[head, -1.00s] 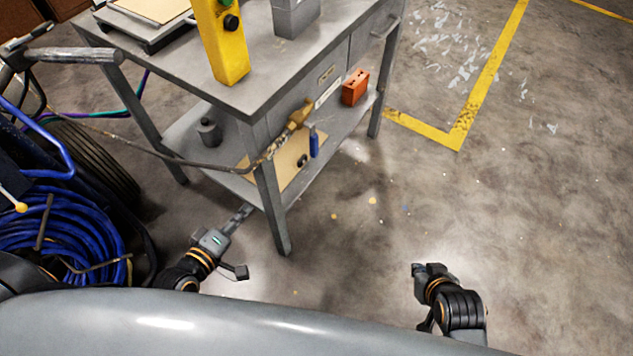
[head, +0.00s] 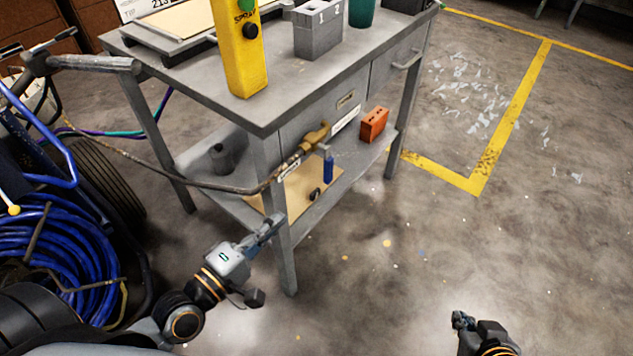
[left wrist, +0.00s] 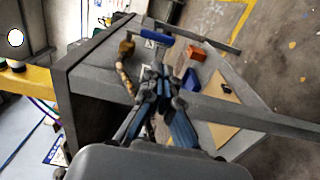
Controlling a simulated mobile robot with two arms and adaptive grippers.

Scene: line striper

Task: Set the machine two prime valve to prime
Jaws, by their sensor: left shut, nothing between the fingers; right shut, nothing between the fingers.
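A machine with a coil of blue hose (head: 60,255) and a black wheel (head: 108,180) stands at the left in the head view. A small yellow-knobbed lever (head: 14,210) shows on it at the picture's edge. I cannot tell whether this is machine two or its prime valve. A brass fitting with a hose (head: 314,138) and a blue handle (head: 328,168) hang at the bench side; the blue piece also shows in the left wrist view (left wrist: 176,32). My left gripper (head: 272,226) is shut and empty near the front bench leg. My right gripper (head: 461,320) is shut and empty above the floor.
A grey workbench (head: 200,75) carries a yellow button post (head: 242,60) and a grey block marked 1 and 2 (head: 318,38). An orange brick (head: 374,124) sits on its lower shelf. The floor (head: 540,260) at right is open, with yellow lines.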

